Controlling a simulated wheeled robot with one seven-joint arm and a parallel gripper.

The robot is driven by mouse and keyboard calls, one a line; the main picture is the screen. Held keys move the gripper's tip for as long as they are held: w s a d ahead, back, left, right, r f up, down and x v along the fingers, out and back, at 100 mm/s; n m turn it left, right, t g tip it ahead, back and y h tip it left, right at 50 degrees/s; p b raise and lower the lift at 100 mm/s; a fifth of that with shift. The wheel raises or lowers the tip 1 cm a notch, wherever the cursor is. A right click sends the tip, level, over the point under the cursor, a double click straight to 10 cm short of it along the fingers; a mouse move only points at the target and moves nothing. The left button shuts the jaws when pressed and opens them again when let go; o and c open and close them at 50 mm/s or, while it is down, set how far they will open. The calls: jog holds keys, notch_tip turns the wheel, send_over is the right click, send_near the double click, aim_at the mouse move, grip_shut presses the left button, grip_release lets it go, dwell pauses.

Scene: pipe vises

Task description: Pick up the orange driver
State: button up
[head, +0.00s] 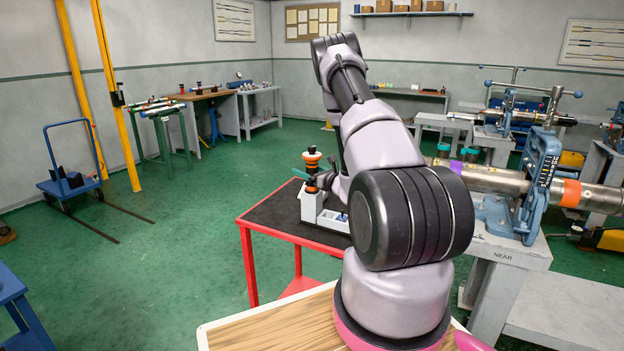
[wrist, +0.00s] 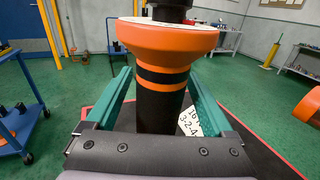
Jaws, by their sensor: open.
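The orange driver (head: 312,158) stands upright at the grey-white holder (head: 327,219) on the red cart, left of my arm. In the wrist view the driver (wrist: 165,45) shows a flared orange head, a black band and a black shaft. My gripper (wrist: 160,78) is open, with one teal finger on each side of the shaft and visible gaps on both sides. The gripper body hides the shaft's lower end. In the head view my gripper (head: 306,176) is level with the driver just below its orange head, and my arm hides part of it.
The red cart (head: 265,230) has a black top. A blue vise (head: 537,185) clamps a long pipe (head: 490,180) at right. A white card with figures (wrist: 190,122) lies beside the driver.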

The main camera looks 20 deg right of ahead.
jog(key=shift+w, duration=0.25)
jog(key=shift+a, duration=0.1)
grip_shut()
jog(key=shift+r, duration=0.15)
notch_tip(320, 180, up, 18)
dwell(0.7)
